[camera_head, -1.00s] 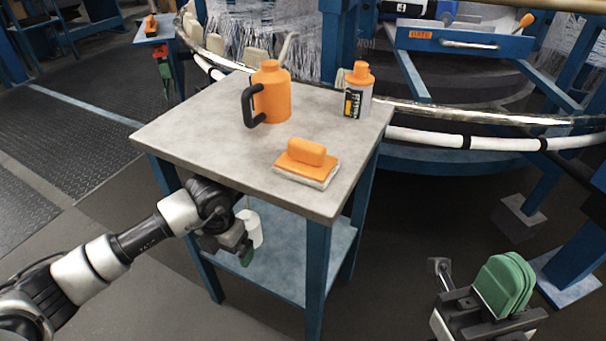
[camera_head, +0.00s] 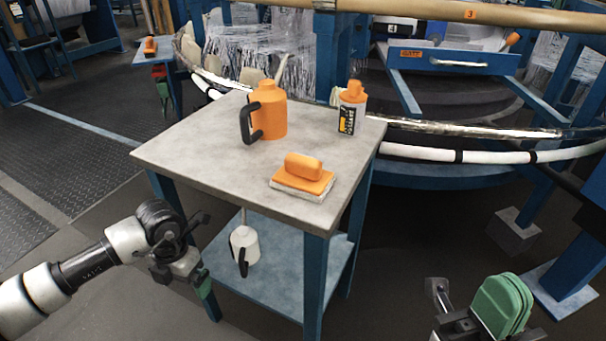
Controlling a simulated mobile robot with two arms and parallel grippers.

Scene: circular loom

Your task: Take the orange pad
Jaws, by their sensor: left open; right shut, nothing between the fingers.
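The orange pad (camera_head: 303,178) lies on the grey table top (camera_head: 215,160) near its front right edge. It has an orange block handle on an orange plate with a whitish layer beneath. My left gripper (camera_head: 207,290) hangs below table-top height, left of the table's front, with green fingertips; it is open and apart from the pad. My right gripper (camera_head: 500,305) is at the lower right, in front of and right of the table, away from the pad. It is shut and empty, with green fingers seen from behind.
An orange jug (camera_head: 268,110) with a black handle and an orange-capped bottle (camera_head: 351,108) stand behind the pad. A white jug (camera_head: 245,247) sits on the blue lower shelf (camera_head: 285,270). A white-and-silver loom rail (camera_head: 480,138) runs behind the table.

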